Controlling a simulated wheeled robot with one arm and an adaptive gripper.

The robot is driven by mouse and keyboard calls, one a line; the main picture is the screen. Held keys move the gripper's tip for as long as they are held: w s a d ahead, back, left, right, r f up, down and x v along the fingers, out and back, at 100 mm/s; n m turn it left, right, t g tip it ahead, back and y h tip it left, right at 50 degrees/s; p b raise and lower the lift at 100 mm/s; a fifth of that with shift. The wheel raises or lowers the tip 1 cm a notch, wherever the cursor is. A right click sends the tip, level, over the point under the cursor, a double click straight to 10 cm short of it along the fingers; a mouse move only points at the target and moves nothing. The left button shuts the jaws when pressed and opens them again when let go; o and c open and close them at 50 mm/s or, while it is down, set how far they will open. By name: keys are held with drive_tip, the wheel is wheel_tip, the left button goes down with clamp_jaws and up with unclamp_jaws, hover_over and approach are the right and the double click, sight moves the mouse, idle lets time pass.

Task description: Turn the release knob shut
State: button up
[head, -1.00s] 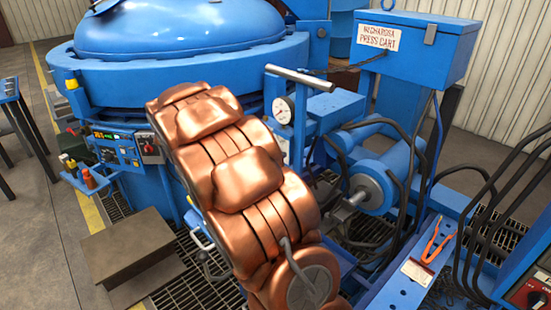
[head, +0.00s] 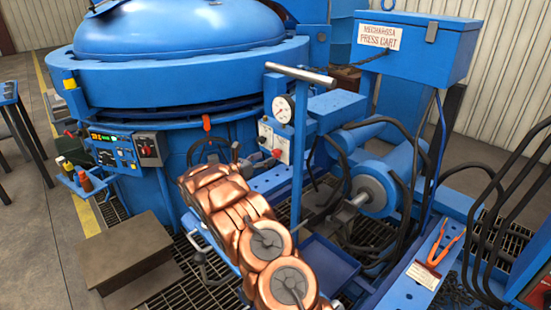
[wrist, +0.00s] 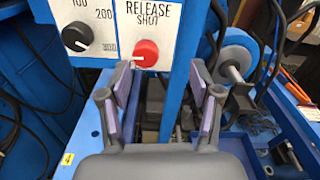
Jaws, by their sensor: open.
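The release knob (wrist: 145,52) is a round red knob on a white panel lettered "RELEASE" and "SHUT" in the wrist view. In the head view the red knob (head: 278,153) shows small on the pump's front panel, beside the end of my arm. My gripper (wrist: 162,82) is open and empty, its two purple-padded fingers spread below and to either side of the knob in the picture. No contact with the knob shows.
A black dial knob (wrist: 76,36) with numbers around it sits left of the red knob. A blue post (head: 299,160) with a T-handle (head: 300,74) and a pressure gauge (head: 283,108) stand close by. Blue cylinder (head: 372,190) and black hoses are to the right.

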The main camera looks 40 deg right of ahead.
sight(274, 155)
drive_tip(key=shift+n+t, duration=0.4)
drive_tip(key=shift+n, duration=0.2)
drive_tip(key=shift+w+d+f+p, duration=0.1)
drive_tip(key=shift+w+d+f, duration=0.25)
drive_tip(key=shift+d, duration=1)
drive_tip(key=shift+w+d+f+p, duration=0.15)
drive_tip(key=shift+d+f, duration=0.25)
drive_tip(key=shift+d, duration=0.95)
drive_tip(key=shift+w+d+f+p, duration=0.1)
drive_tip(key=shift+w+d+f, duration=0.25)
drive_tip(key=shift+d, duration=1)
drive_tip(key=c, duration=1.2)
drive_tip(key=shift+o, duration=0.2)
